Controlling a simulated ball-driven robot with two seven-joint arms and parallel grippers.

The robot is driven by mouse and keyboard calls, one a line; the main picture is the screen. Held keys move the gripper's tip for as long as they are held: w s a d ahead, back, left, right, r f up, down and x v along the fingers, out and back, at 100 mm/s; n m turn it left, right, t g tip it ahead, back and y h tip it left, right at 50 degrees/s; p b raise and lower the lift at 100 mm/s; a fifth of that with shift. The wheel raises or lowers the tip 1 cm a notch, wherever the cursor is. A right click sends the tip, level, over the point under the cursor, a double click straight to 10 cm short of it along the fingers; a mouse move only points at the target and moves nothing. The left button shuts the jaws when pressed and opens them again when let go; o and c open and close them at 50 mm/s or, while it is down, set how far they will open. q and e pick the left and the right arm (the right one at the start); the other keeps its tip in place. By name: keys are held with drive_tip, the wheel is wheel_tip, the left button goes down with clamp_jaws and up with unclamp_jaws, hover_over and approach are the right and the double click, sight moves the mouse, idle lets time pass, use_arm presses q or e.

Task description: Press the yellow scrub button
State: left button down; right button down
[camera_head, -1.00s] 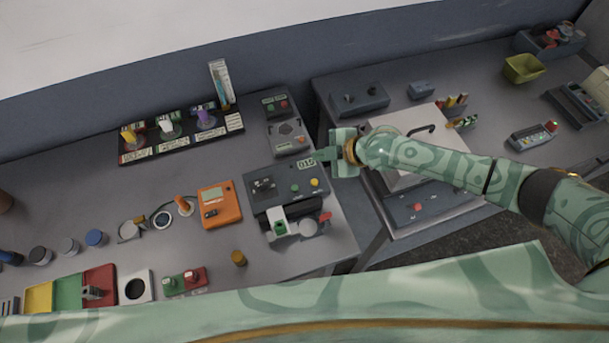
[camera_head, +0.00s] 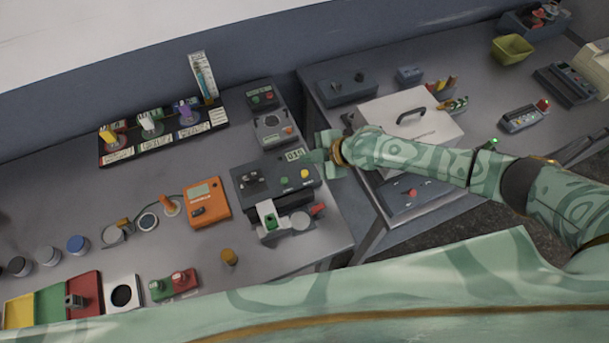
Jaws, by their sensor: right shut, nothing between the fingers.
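The yellow button (camera_head: 305,174) is a small round cap on the sloped top of a dark grey box (camera_head: 262,198) on the left bench. A green button (camera_head: 283,182) sits left of it, and a small display (camera_head: 294,155) with green digits lies above it. My right gripper (camera_head: 312,156) reaches in from the right, its fingers shut and empty. Its tips are beside the display, just above the yellow button in the picture and apart from it. The height of the tips over the box is hard to judge. My left gripper is not in view.
An orange meter (camera_head: 206,202) stands left of the box. A grey unit (camera_head: 271,130) and a small button box (camera_head: 262,96) stand behind it. A gap separates this bench from the right bench, where a white lidded box (camera_head: 412,117) lies under my right arm.

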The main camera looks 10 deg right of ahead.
drive_tip(key=shift+f+b, duration=1.45)
drive_tip(key=shift+f, duration=0.5)
idle(0.4)
drive_tip(key=shift+f+b, duration=0.35)
drive_tip(key=shift+b, duration=0.1)
drive_tip(key=shift+f+b, duration=0.55)
idle(0.6)
drive_tip(key=shift+r, duration=0.1)
drive_tip(key=shift+r+p, duration=0.75)
drive_tip(key=shift+r, duration=0.15)
wheel_tip(320, 180, up, 5)
drive_tip(key=p, duration=0.4)
